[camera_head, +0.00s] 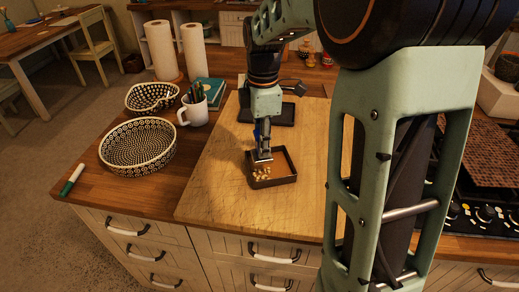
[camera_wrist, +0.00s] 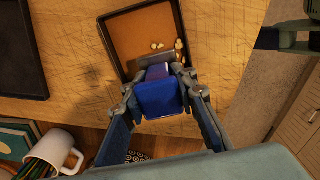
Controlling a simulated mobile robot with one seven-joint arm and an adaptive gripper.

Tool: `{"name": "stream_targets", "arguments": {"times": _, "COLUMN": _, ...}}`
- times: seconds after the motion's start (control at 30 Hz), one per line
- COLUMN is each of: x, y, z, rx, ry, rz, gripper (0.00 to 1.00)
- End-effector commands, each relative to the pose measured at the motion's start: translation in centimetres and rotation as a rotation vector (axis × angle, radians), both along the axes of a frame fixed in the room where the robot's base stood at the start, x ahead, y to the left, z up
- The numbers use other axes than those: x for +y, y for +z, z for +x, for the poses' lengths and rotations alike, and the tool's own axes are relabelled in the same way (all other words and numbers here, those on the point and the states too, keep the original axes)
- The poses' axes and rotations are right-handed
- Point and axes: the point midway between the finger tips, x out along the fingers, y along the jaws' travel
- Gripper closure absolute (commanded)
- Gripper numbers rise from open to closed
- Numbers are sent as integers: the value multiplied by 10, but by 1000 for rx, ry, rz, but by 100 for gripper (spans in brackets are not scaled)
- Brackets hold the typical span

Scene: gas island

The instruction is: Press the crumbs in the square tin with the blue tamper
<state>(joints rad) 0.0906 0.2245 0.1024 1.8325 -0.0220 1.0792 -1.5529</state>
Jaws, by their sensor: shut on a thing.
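The square tin (camera_head: 287,179) sits on the wooden board, dark-rimmed with a brown inside; it also shows in the wrist view (camera_wrist: 112,42). Pale crumbs (camera_head: 262,173) lie toward its near left part; in the wrist view several crumbs (camera_wrist: 180,46) show just past the tamper. My gripper (camera_head: 263,147) points down over the tin's left part. In the wrist view my gripper (camera_wrist: 158,95) is shut on the blue tamper (camera_wrist: 160,97), whose grey plate is over the tin. Whether the plate touches crumbs or floor cannot be told; it hides part of the tin.
A dark tray (camera_head: 270,112) lies behind the tin on the wooden board (camera_head: 215,185). A white mug with pens (camera_head: 193,111), patterned dishes (camera_head: 137,147) and a green marker (camera_head: 73,178) are on the left. The stove (camera_head: 483,215) is on the right. The board's front left is clear.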

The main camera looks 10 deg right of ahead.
Motion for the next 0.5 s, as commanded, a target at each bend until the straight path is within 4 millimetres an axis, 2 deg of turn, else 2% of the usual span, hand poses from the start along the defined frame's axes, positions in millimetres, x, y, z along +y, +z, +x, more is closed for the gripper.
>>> {"name": "stream_targets", "arguments": {"times": 0.03, "x": -1, "y": -4, "z": -4, "rx": -3, "ry": -1, "rz": -1, "gripper": 100}}
{"name": "stream_targets", "arguments": {"times": 0.2, "x": 0, "y": 1, "z": -13, "rx": -2, "ry": 0, "rz": -4, "gripper": 100}}
{"name": "stream_targets", "arguments": {"times": 0.5, "x": 0, "y": 3, "z": -14, "rx": 0, "ry": 0, "rz": -4, "gripper": 100}}
